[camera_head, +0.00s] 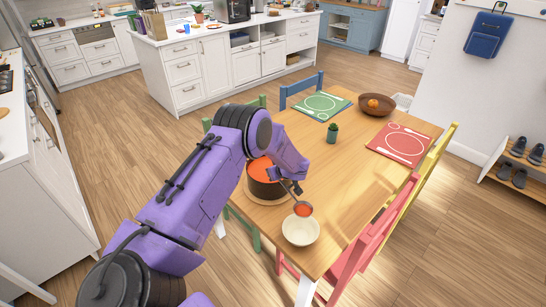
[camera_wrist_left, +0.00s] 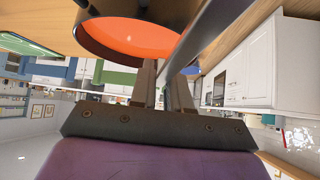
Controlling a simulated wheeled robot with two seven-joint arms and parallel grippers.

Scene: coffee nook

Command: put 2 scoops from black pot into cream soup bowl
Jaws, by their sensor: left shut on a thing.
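The black pot (camera_head: 256,186) with orange-red soup stands on a round board (camera_head: 262,200) on the wooden table; its soup (camera_wrist_left: 125,38) also shows in the left wrist view. My left gripper (camera_head: 292,184) is shut on the ladle handle (camera_wrist_left: 176,75). The ladle (camera_head: 303,208) holds orange-red soup and hangs in front of the pot, just above the far edge of the cream soup bowl (camera_head: 300,231). The inside of the bowl looks pale and shows no soup. My right gripper is in neither view.
On the table (camera_head: 345,177) are a green placemat (camera_head: 321,101), a red placemat (camera_head: 386,148), a small plant (camera_head: 332,134) and a brown bowl (camera_head: 377,107) with an orange fruit. Chairs, including a pink one (camera_head: 370,240), surround it. The table's middle is clear.

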